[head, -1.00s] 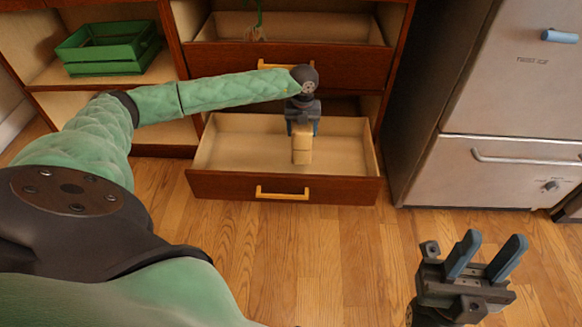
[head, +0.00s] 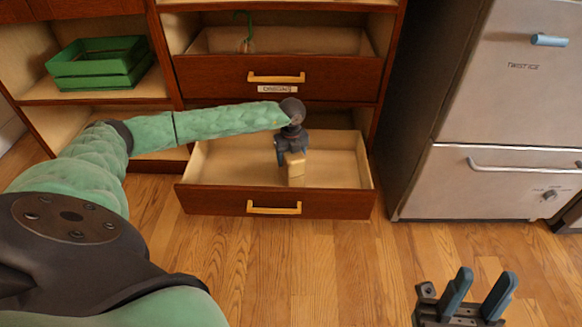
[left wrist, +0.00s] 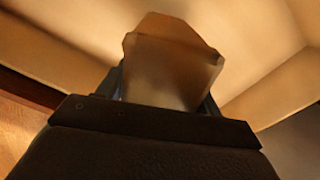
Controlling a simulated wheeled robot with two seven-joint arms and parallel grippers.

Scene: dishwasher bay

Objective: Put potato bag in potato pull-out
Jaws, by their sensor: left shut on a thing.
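The potato bag (head: 296,174) is a small tan block-like packet. It is inside the open lower pull-out (head: 333,200), which has a wooden front, a yellow handle and a pale interior. My left gripper (head: 291,160) is over the pull-out and shut on the top of the bag. In the left wrist view the bag (left wrist: 172,65) sticks out beyond the gripper, with pale drawer walls around it. I cannot tell whether the bag touches the drawer floor. My right gripper (head: 477,287) is open and empty at the lower right, above the floor.
Another pull-out (head: 220,75) with a small label is partly open above, with a green stalk-like thing (head: 246,30) inside. A green crate (head: 98,65) stands on the left shelf. A grey fridge (head: 490,120) stands at right. Wooden floor in front is clear.

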